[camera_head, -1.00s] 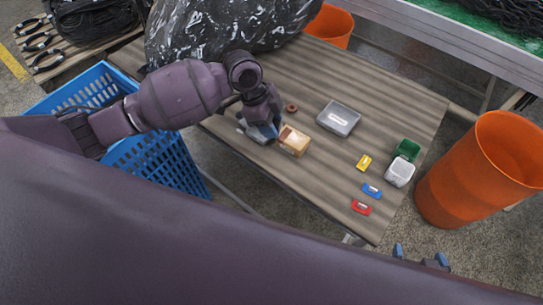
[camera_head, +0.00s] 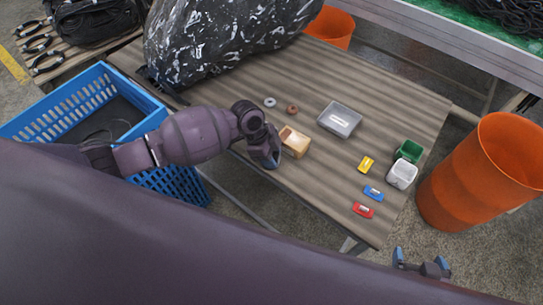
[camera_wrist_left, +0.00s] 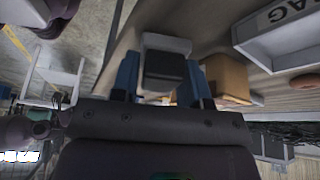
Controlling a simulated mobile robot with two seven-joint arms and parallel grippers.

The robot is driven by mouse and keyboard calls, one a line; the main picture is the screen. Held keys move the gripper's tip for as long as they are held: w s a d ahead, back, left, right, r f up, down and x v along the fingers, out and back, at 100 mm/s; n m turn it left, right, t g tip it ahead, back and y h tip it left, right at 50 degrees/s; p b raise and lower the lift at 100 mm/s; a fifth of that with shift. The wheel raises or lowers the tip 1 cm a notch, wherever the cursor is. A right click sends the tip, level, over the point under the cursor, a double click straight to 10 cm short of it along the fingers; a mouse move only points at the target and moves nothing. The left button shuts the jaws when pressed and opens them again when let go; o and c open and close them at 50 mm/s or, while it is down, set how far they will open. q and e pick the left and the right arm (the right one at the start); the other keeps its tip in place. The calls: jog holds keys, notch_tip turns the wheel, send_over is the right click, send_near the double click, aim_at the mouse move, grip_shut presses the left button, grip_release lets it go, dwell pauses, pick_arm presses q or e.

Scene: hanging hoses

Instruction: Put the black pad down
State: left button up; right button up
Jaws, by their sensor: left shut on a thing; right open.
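My left gripper (camera_head: 268,158) is at the front left edge of the wooden table, just left of a small tan box. In the left wrist view its blue fingers are shut on a small block with a dark face and a pale grey part, which looks like the black pad (camera_wrist_left: 165,72). In the head view the pad is hidden by the gripper. My right gripper (camera_head: 424,266) shows at the lower right, off the table's front edge, open and empty.
The tan box (camera_head: 295,141) stands beside my left gripper. A grey tray (camera_head: 352,131), grey ring (camera_head: 270,102), brown ring (camera_head: 292,110), yellow (camera_head: 366,163), blue (camera_head: 373,193) and red (camera_head: 363,210) pieces lie on the table (camera_head: 400,100). A blue crate (camera_head: 140,88) is left; an orange bin (camera_head: 480,190) right.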

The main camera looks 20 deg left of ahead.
pick_arm(q)
jog(key=shift+f, duration=0.5)
jog(key=o, duration=0.9)
jog(key=shift+r, duration=0.2)
jog(key=shift+a+r, duration=0.2)
jog(key=shift+r, duration=0.15)
jog(key=p+v, duration=0.1)
jog(key=v, duration=1)
jog(key=s+f+n+t, duration=0.1)
jog(key=s+d+f+n+h, duration=0.1)
jog(key=f, duration=0.1)
jog(key=d+f+n+t, duration=0.1)
jog(key=shift+s+d+f+t, duration=0.15)
jog(key=shift+s+d+t, duration=0.15)
jog(key=shift+s, duration=0.1)
jog(key=s+a+f+n+t+y, duration=0.4)
jog(key=s+a+n+t, duration=0.4)
jog(key=s+a+n, duration=0.3)
jog(key=s+n+y, duration=0.1)
jog(key=s+n, duration=0.1)
jog(key=s, duration=0.2)
jog(key=shift+a+t+y, duration=0.2)
jog(key=shift+t+y, duration=0.1)
jog(key=shift+t, duration=0.1)
pick_arm(e)
jog(key=shift+w+r, duration=0.15)
jog(key=shift+r, duration=0.35)
